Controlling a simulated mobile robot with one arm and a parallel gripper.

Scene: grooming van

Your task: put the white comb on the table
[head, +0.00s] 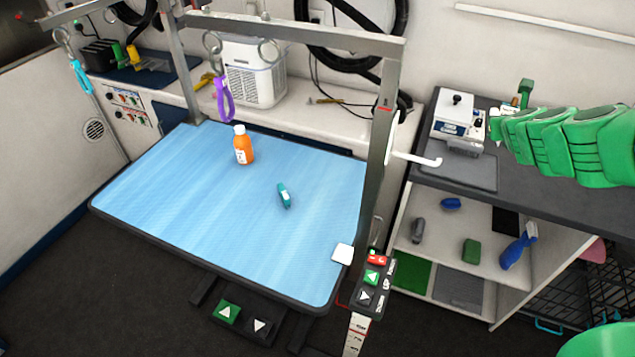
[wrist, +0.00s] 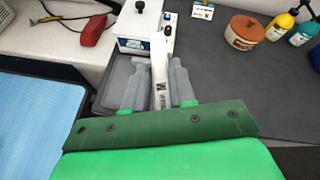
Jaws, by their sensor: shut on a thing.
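My gripper (wrist: 155,72) has grey fingers and is shut on a narrow white piece with a dark marking, the white comb (wrist: 159,88), standing between them. Its teeth cannot be made out. The gripper is over the dark counter, in front of a white device. In the head view the green arm comes in from the right, and the fingers and comb cannot be made out. The table (head: 160,200) has a light blue top and stands left of the counter; its edge also shows at the left of the wrist view (wrist: 25,125).
An orange bottle (head: 243,148) and a small teal item (head: 284,196) stand on the table, with wide bare areas around them. A metal post (head: 380,160) rises at its right side, and a purple loop (head: 223,98) hangs from the bar. The white device (head: 459,122) stands on the counter (head: 425,175).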

